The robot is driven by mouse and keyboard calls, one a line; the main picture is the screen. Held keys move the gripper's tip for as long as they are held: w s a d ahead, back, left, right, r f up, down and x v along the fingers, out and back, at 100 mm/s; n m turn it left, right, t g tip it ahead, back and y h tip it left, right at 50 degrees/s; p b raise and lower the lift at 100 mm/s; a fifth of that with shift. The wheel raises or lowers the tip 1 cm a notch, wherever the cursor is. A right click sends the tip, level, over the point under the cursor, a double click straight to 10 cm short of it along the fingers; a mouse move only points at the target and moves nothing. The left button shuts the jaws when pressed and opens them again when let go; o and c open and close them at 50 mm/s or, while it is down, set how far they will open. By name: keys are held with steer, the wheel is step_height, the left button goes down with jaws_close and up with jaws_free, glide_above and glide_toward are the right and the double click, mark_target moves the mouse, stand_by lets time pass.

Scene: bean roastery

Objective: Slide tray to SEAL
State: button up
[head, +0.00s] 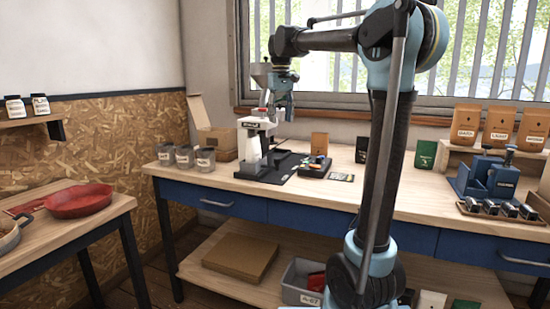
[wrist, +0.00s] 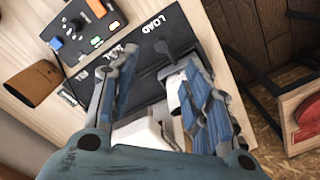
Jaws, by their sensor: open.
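A dark base plate (wrist: 157,78) carries the printed words LOAD and SEAL in the wrist view; it also shows on the bench in the head view (head: 273,172). A small black knob or handle (wrist: 161,47) stands on it beside the lettering. A white and black machine (head: 256,146) stands on the plate, and its white part shows low in the wrist view (wrist: 140,134). My gripper (wrist: 155,64) is open above the plate, its fingers spread on either side of the knob. In the head view my gripper (head: 284,104) hangs beside the machine's top. The tray's outline is unclear, partly hidden by my fingers.
A control box with coloured buttons (wrist: 82,24) and a brown pouch (wrist: 34,84) are beside the plate. The bench front (head: 290,198) is clear.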

steer(key=f, duration=0.5)
steer(key=w+a+f, duration=0.1)
steer(key=f, duration=1)
steer(key=shift+w+a+f, duration=0.15)
steer(key=shift+a+f, duration=0.05)
steer(key=shift+f, duration=0.2)
steer(key=shift+c, duration=0.4)
jaws_close()
steer(key=shift+w, duration=0.15)
